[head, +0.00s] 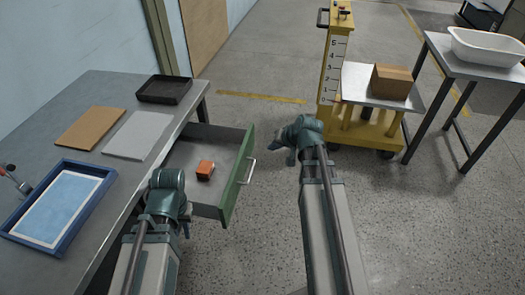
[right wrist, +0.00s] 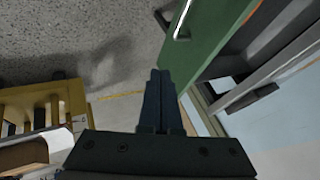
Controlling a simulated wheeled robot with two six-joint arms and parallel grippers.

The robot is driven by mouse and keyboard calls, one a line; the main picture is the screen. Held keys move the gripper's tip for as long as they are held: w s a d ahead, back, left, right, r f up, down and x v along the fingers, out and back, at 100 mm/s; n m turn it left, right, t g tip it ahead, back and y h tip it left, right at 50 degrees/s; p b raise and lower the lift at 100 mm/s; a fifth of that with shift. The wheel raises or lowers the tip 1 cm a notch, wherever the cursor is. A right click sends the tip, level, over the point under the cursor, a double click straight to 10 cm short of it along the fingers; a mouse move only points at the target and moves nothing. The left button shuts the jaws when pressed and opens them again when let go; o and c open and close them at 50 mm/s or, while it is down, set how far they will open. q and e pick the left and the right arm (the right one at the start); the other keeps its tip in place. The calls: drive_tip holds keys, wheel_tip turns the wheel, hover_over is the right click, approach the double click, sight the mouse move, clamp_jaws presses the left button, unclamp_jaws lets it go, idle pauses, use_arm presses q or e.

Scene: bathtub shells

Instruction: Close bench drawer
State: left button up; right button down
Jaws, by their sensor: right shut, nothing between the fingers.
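The bench drawer (head: 216,150) stands pulled out from under the grey bench (head: 92,90).
On the bench lie a black tray (head: 165,88), a brown board (head: 90,128), a grey sheet (head: 140,134) and a blue-framed tray (head: 102,178). A yellow cart (head: 358,130) with a cardboard box (head: 391,80) stands to the right. The floor between is clear.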

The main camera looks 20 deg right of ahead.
drive_tip(key=b, duration=0.7)
approach(249, 154)
wheel_tip(249, 154, down, 4)
drive_tip(key=d, duration=0.2)
drive_tip(key=shift+w+a+r+p, duration=0.2)
drive_tip(key=shift+w+a, duration=0.4)
drive_tip(key=shift+a, duration=0.15)
drive_tip(key=shift+w+a+r+p, duration=0.15)
drive_tip(key=shift+w+a+r, duration=0.1)
drive_tip(key=shift+w+a, duration=0.45)
drive_tip(key=shift+s, duration=0.1)
drive_tip(key=w+a, duration=0.4)
drive_tip(key=a, duration=0.3)
drive_tip(key=w+a, duration=0.5)
drive_tip(key=a, duration=0.2)
drive_tip(key=w+a, duration=0.5)
drive_tip(key=a, duration=0.2)
drive_tip(key=shift+w+a, duration=0.25)
drive_tip(key=shift+a, duration=0.05)
drive_tip(key=shift+s+d, duration=0.1)
